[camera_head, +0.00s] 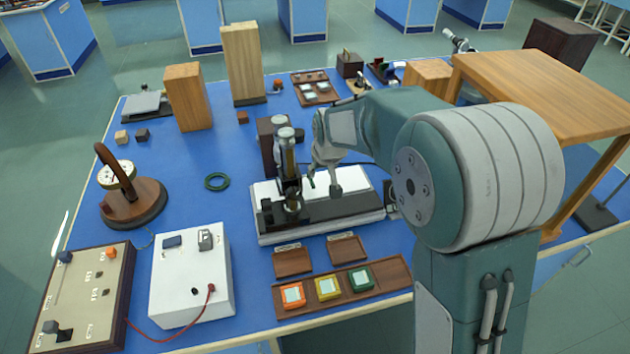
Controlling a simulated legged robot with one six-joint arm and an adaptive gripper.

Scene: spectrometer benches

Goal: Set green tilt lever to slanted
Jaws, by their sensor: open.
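I cannot make out a clear green tilt lever. A small green square piece (360,279) sits at the right of a brown wooden strip (392,275) near the front edge of the bench, beside a yellow piece (328,288) and an orange piece (293,296). Whether it is a lever, and its tilt, cannot be told. A small dark stand with red and green parts (382,71) stands at the far back, too small to read. My gripper (324,186) is open and points down over the white-and-black instrument base (347,209), right of its upright column.
The column (288,155) stands close left of my gripper. A white box (190,276) with a red cable and a switch panel (80,300) lie front left. Wooden blocks (187,97) stand behind. The blue bench (240,140) has free room left of the instrument.

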